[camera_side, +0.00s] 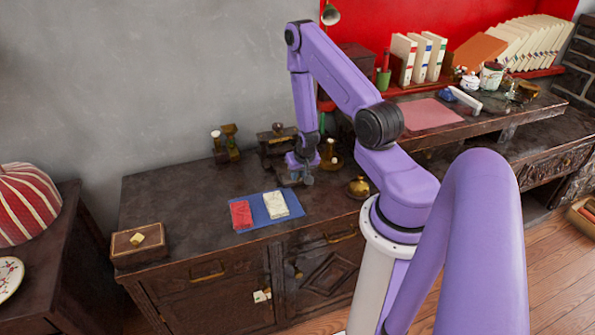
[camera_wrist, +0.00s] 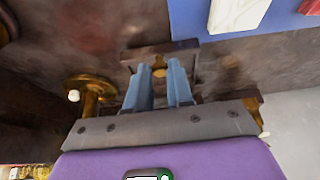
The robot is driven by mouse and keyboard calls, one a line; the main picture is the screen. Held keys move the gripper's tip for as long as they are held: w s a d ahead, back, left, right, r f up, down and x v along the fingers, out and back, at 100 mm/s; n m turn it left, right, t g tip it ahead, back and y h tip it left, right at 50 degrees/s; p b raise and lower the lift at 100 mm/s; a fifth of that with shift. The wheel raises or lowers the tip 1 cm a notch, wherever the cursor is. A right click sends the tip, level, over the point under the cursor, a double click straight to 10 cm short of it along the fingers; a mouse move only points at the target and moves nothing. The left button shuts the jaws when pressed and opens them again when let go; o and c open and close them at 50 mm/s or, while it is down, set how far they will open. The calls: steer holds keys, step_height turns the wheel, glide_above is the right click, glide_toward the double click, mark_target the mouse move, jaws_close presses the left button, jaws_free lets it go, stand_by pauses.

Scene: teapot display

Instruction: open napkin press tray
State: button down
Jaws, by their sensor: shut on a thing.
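The napkin press (camera_side: 277,138) is a dark wooden piece on the cabinet top near the wall, partly hidden behind my gripper in the side view. In the wrist view, a dark tray front (camera_wrist: 187,45) with a small brass knob (camera_wrist: 159,72) lies at my fingertips. My gripper (camera_side: 299,176) points down at the front of the press. In the wrist view, its two blue-grey fingers (camera_wrist: 159,74) are closed on either side of the knob and grip it. How far the tray stands out from the press is hard to tell.
A blue mat (camera_side: 292,209) with a red cloth (camera_side: 241,214) and a white cloth (camera_side: 276,204) lies in front. A wooden box (camera_side: 140,246) sits at the left edge. The cabinet top between is clear.

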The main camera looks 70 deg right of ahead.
steer(key=shift+s+a, duration=0.2)
steer(key=c, duration=1.2)
jaws_free()
steer(key=shift+o, duration=0.9)
steer(key=v, duration=1.2)
steer(key=shift+w+d, duration=0.1)
